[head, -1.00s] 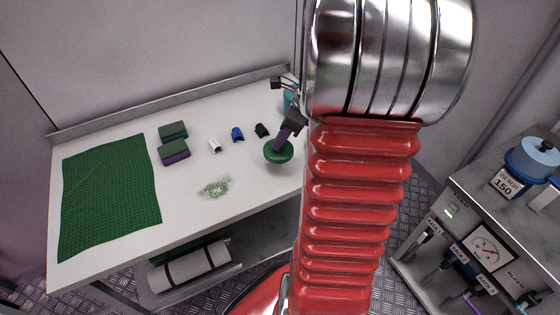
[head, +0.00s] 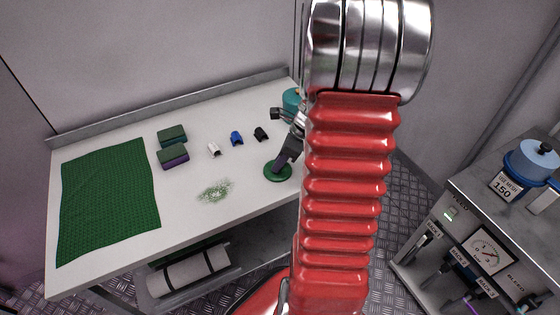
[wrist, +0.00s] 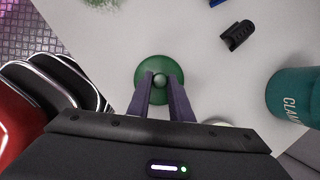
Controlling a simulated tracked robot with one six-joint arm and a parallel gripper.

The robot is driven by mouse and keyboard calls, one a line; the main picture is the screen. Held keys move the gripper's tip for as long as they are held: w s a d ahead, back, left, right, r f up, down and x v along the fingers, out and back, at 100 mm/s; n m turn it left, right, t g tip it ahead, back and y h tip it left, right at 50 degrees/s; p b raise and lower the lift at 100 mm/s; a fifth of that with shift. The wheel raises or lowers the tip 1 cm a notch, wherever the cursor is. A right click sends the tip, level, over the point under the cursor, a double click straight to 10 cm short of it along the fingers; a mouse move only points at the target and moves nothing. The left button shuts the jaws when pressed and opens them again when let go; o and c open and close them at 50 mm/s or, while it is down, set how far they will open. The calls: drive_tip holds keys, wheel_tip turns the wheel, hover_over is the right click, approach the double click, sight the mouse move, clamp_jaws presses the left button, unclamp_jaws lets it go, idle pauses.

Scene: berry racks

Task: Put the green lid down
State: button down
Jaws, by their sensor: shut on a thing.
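The green lid (head: 278,172) is a round disc with a small knob, at the front right of the white table (head: 235,180). In the wrist view the lid (wrist: 160,76) lies below my gripper (wrist: 160,84), whose two fingers are shut on its knob. In the head view my gripper (head: 283,163) comes down to the lid at a tilt. The lid looks flat and at or very near the table top; I cannot tell whether it touches. My arm hides part of the table's right end.
A teal pot (wrist: 294,95) stands right of the lid, marked with letters. Black (head: 261,134), blue (head: 237,138) and white (head: 214,150) clips lie behind it. Green crumbs (head: 215,191), two sponges (head: 173,155) and a green cloth (head: 108,198) are left. The table's front edge is close.

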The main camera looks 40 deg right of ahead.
drive_tip(key=shift+f, duration=0.15)
drive_tip(key=c, duration=1.6)
unclamp_jaws()
drive_tip(key=v, duration=1.2)
drive_tip(key=shift+s, duration=0.1)
